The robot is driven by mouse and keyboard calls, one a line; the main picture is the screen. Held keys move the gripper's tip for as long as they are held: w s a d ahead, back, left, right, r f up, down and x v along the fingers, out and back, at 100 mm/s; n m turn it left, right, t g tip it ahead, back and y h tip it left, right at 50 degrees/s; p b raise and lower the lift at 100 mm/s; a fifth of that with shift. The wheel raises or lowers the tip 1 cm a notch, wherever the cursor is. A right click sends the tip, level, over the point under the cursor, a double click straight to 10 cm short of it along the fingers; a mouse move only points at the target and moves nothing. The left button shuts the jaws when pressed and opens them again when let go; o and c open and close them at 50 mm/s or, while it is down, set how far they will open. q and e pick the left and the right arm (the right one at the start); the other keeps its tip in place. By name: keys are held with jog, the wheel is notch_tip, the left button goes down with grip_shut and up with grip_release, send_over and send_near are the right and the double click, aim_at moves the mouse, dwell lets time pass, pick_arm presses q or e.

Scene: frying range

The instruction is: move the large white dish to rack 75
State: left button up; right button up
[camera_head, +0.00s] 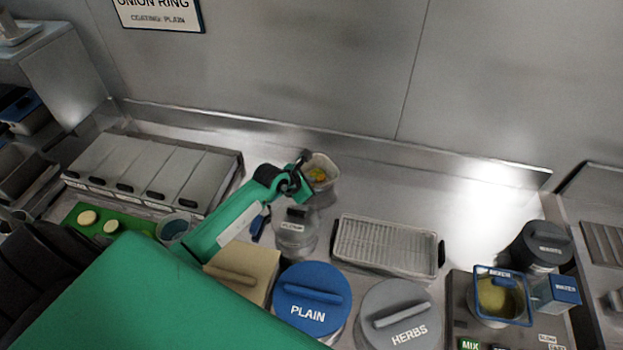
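I see no large white dish that I can make out for sure, and no rack marked 75. My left arm comes in from the lower left, and its dark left gripper (301,176) is at the left rim of a small clear container (322,181) with orange and green food in it. The fingers are small and dark, so I cannot tell whether they are open or shut, or whether they touch the rim. My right gripper is not in view.
A wire-topped tray (385,246) lies right of a clear lidded jar (296,232). Blue PLAIN (310,296) and grey HERBS (398,312) lids stand in front. A mixer (500,297) is at right. Lidded bins (150,172) stand left. Counter right of the container is clear.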

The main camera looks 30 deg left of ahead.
pick_arm(q)
jog(key=shift+w+d+p, duration=0.15)
jog(key=shift+w+p, duration=0.15)
jog(key=shift+p, duration=0.05)
jog(key=p+x, duration=0.1)
jog(key=x, duration=0.2)
jog(key=shift+p, duration=0.3)
jog(key=shift+w+f, duration=0.45)
jog(key=shift+f, duration=0.15)
jog(key=shift+c, duration=0.4)
jog(key=shift+r, duration=0.1)
grip_shut()
